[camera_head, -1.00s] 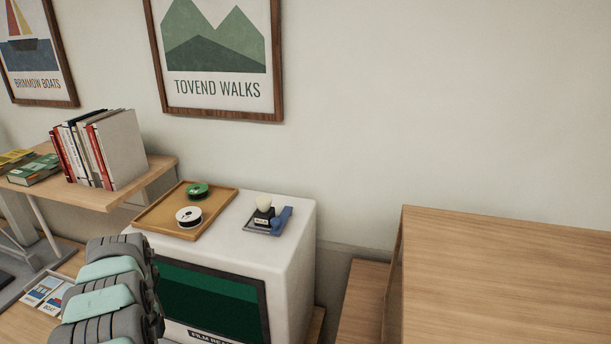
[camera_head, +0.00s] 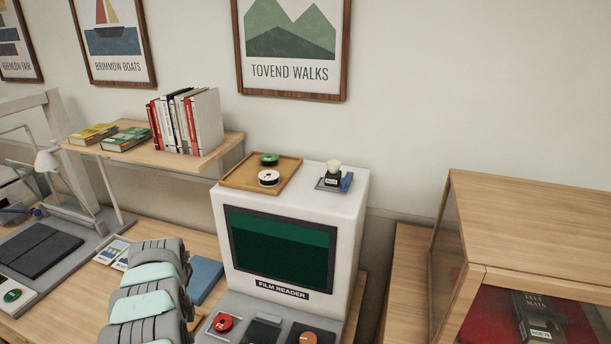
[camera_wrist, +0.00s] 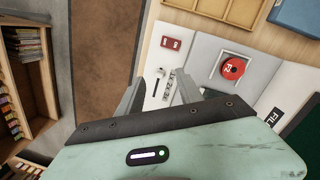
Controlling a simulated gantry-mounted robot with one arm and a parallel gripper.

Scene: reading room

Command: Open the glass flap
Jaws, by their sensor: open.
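The film reader (camera_head: 350,215) stands on the desk, its dark green screen (camera_head: 283,248) facing front. On its base a dark square panel (camera_head: 264,331) lies between a red spool (camera_head: 224,323) and an orange-brown knob (camera_head: 308,338). I cannot tell whether this panel is the glass flap. In the wrist view my gripper (camera_wrist: 158,92) is open and empty, fingers pointing at the reader's pale base, with switches between and beyond them. The red spool (camera_wrist: 233,68) is right of the fingers. The head view shows my arm but not my gripper.
A wooden case with glass sides (camera_head: 540,225) stands at the right, holding a dark book (camera_head: 540,318). A wooden tray (camera_head: 235,183) with spools sits on the reader. A blue box (camera_head: 205,278) is on the desk beside my arm.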

